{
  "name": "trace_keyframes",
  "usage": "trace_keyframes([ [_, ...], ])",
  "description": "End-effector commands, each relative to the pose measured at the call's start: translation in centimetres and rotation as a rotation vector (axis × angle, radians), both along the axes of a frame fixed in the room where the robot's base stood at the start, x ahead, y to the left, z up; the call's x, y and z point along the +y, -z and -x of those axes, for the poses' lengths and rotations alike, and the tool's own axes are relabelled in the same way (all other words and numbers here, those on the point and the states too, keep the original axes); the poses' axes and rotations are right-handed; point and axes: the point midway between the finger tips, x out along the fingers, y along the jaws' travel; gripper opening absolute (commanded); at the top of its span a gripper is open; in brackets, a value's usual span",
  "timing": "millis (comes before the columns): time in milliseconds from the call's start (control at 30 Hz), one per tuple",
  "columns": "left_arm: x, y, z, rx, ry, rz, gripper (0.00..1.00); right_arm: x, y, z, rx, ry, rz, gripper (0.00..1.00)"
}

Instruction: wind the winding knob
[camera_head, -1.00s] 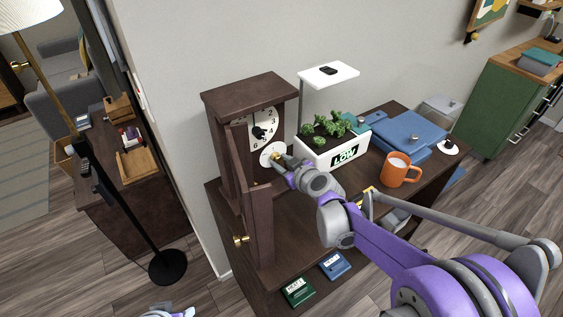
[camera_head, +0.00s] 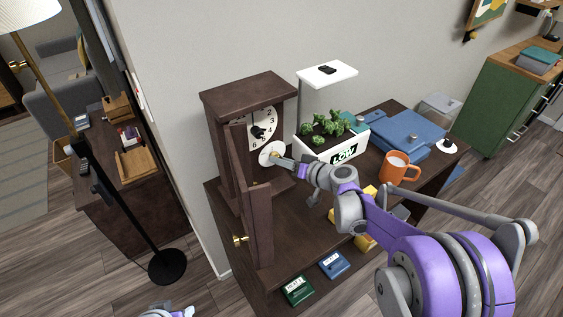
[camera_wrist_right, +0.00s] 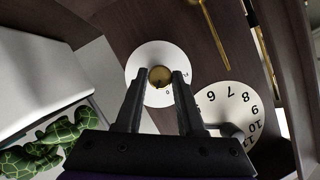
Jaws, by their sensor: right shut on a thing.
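The clock (camera_head: 247,92) is a dark wooden case with a white dial (camera_head: 264,124) and an open front door (camera_head: 258,215). Below the dial is a small white disc (camera_head: 268,150). The winding knob (camera_wrist_right: 160,76) is a round brass piece at the disc's middle in the right wrist view. My right gripper (camera_head: 279,157) reaches in from the right and is shut on the knob, one finger on each side in the right wrist view (camera_wrist_right: 158,82). The fingers partly hide the knob in the head view. A small part of my left arm shows at the bottom edge; its jaws are not clear.
A white planter (camera_head: 318,152) with a lamp stands close right of the clock, near my right wrist. Yellow pieces (camera_head: 366,241) lie under my right arm. Green (camera_head: 297,289) and blue (camera_head: 335,264) boxes lie in front.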

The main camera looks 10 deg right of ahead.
Motion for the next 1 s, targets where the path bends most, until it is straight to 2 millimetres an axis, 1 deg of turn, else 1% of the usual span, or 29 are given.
trace_keyframes([
  [700, 0.0, 4.0, 0.8, 0.016, 0.000, 0.000, 0.50, -0.3, 0.8, -0.1, 0.258, 0.000, -0.629, 0.00],
  [1000, 0.0, 5.6, 1.0, 0.021, 0.000, 0.000, 0.50, -0.3, 0.9, -0.1, 0.352, 0.000, -0.858, 0.00],
])
